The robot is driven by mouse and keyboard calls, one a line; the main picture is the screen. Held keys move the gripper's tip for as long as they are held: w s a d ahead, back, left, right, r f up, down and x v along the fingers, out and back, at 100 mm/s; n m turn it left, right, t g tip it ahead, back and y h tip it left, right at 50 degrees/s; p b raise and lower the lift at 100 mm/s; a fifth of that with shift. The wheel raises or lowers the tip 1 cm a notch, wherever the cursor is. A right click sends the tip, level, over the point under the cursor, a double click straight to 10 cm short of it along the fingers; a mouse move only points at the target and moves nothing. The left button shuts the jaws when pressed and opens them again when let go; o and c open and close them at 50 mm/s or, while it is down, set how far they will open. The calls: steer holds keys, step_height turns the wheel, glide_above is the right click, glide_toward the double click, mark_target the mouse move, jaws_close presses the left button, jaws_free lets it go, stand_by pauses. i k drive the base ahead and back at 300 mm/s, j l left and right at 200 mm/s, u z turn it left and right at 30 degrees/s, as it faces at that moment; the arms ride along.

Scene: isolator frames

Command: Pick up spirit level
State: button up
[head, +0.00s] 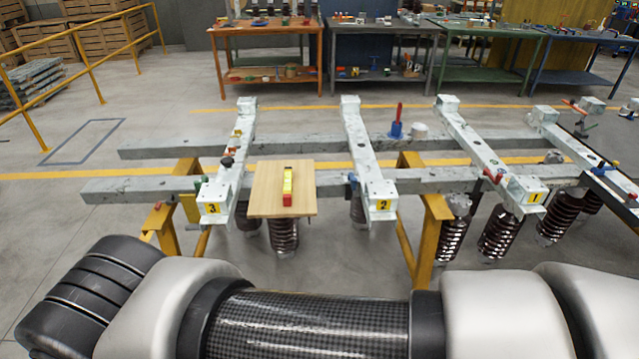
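A small yellow and red spirit level (287,186) lies on a light wooden board (265,207). It points lengthwise away from me, near the middle of the board. The board rests across the grey beams between the posts numbered 3 and 2. My arm lies across the bottom of the head view, well in front of the board and apart from it. My gripper is not clearly seen in this view.
Steel cross beams marked 3 (213,207), 2 (383,203) and 1 (535,196) stand on yellow trestles (427,215). Brown insulators (285,236) hang below. A blue and red tool (396,125) and a white cup (419,131) stand behind. Workbenches (265,55) line the back.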

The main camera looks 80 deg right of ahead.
mark_target(286, 196)
steer(key=z, duration=2.15)
steer(key=i+u, duration=0.1)
steer(key=i, duration=0.75)
steer(key=i+l+u, duration=0.1)
steer(key=i, duration=0.75)
